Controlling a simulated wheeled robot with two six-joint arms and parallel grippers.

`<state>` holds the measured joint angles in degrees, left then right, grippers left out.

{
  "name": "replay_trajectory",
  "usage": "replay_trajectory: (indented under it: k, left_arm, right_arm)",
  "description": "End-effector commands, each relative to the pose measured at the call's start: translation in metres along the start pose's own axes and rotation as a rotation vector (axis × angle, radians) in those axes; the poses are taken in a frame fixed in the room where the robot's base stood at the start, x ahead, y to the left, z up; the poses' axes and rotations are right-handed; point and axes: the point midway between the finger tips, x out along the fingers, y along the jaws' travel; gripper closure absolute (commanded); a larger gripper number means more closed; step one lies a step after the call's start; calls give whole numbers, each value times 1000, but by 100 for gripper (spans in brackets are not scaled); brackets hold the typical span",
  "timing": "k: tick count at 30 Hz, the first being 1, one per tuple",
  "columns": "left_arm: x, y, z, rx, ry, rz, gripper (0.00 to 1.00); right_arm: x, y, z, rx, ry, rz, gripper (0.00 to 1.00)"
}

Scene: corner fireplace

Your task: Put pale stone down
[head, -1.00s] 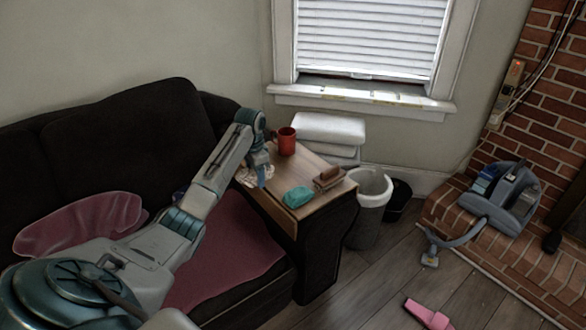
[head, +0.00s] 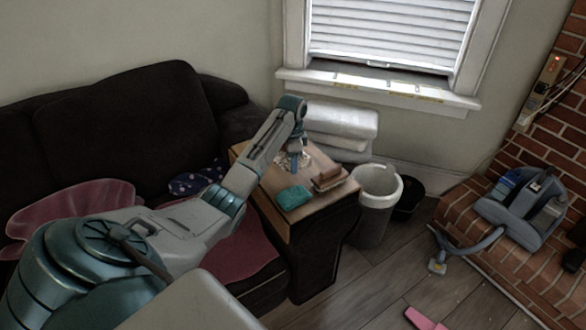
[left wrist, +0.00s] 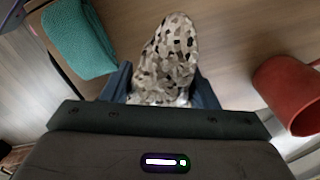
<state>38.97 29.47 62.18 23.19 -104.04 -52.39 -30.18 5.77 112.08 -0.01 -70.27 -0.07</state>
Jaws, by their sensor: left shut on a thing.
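The pale stone (left wrist: 170,55), speckled white, beige and dark brown, lies between the fingers of my left gripper (left wrist: 161,88) in the left wrist view. The gripper is shut on it. In the head view, my left gripper (head: 295,163) points down over the wooden side table (head: 262,197), and only bits of the stone show beside it. I cannot tell whether the stone touches the tabletop. My right gripper is not in view.
A teal cloth (head: 294,198) and a brown stacked item (head: 327,178) are on the table's near part. A red cup (left wrist: 288,90) stands close to the stone; my arm hides it in the head view. A white bin (head: 376,190) stands right of the table.

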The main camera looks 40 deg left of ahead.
Motion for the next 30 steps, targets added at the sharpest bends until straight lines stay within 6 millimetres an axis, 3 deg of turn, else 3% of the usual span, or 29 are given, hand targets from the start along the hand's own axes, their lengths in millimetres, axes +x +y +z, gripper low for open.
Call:
replay_trajectory:
  k: [12,21,22,24,25,30]
  left_arm:
    - [41,0,0,-1,1,-1,86]
    - [43,-1,0,-1,2,-3,86]
    - [44,0,0,-1,1,-1,42]
    - [44,0,0,-1,1,-1,29]
    - [44,0,0,-1,1,-1,25]
    - [44,0,0,-1,1,-1,25]
  right_arm:
    - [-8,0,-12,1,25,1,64]
    - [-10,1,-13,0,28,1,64]
    - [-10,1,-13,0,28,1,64]
    - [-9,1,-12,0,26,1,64]
    - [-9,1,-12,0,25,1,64]
    - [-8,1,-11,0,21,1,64]
